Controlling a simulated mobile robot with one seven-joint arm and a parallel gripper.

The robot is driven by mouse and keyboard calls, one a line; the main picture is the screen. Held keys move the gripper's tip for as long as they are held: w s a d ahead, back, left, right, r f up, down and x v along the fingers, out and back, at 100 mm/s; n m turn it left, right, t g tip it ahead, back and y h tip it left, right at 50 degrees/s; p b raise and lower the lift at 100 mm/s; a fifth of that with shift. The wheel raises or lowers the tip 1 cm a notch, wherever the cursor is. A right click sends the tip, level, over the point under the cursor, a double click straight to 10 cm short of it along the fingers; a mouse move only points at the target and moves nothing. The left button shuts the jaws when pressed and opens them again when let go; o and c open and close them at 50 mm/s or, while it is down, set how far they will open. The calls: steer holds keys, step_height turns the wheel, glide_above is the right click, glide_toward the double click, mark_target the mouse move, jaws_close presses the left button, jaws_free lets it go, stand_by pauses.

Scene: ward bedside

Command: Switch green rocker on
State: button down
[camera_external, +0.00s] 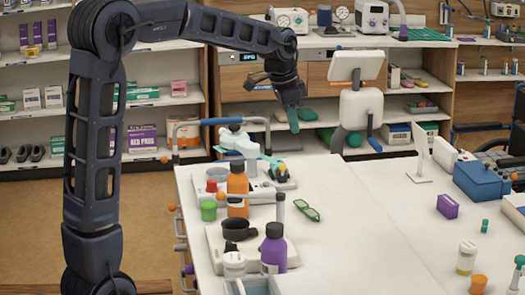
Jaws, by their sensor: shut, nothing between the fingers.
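I cannot make out a green rocker for certain. My gripper (293,127) hangs from the end of my dark arm, pointing down above the far part of the white table (350,230). It is shut with nothing in it and appears clear of the table items. Below it, near the far left edge of the table, is a white base with small teal and yellow parts (281,172). Their details are too small to tell.
Green glasses (307,210) lie nearby. A blue box (478,182) sits right. The table's middle is clear.

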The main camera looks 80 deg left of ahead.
steer(key=s+a+f, duration=0.3)
steer(key=a+f, duration=0.3)
steer(key=a, duration=0.7)
steer(key=s+a+f, duration=0.3)
steer(key=a+f, duration=0.3)
steer(key=a, duration=0.8)
steer(key=s+a+f, duration=0.4)
steer(key=a+f, duration=0.2)
steer(key=a, duration=0.7)
steer(key=shift+a+h, duration=0.15)
steer(key=shift+h, duration=0.15)
steer(key=x, duration=1.4)
steer(key=shift+s, duration=0.2)
steer(key=shift+g, duration=0.3)
